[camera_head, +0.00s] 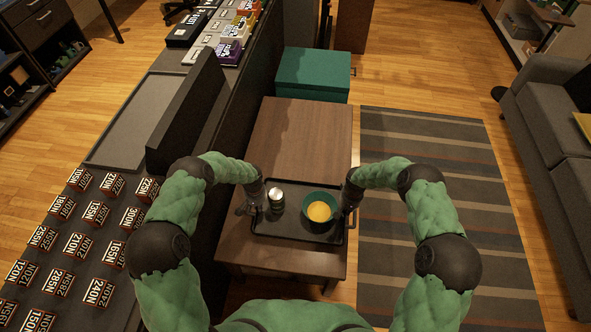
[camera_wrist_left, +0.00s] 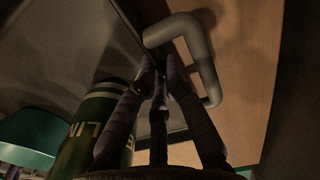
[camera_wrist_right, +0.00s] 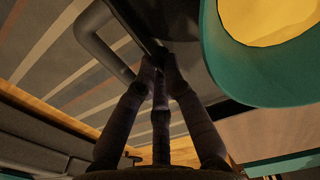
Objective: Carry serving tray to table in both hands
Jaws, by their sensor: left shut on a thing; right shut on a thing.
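The dark serving tray (camera_head: 285,232) is level over the brown wooden table (camera_head: 300,145), near its front part. I cannot tell whether it touches the tabletop. On the tray stand a green can (camera_head: 276,200) with a light top and a green bowl (camera_head: 320,208) with yellow contents, both upright. My left gripper (camera_head: 256,208) is shut on the tray's left side; in the left wrist view its fingers (camera_wrist_left: 158,78) meet at the rim beside a bent handle (camera_wrist_left: 185,40). My right gripper (camera_head: 346,210) is shut on the right side, fingers (camera_wrist_right: 160,75) at the rim by the other handle (camera_wrist_right: 92,40).
A green box (camera_head: 313,70) stands beyond the table. A long dark counter with several weight-labelled blocks (camera_head: 77,245) runs along the left. A striped rug (camera_head: 430,150) and grey sofa (camera_head: 550,120) lie to the right. The table's far part is clear.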

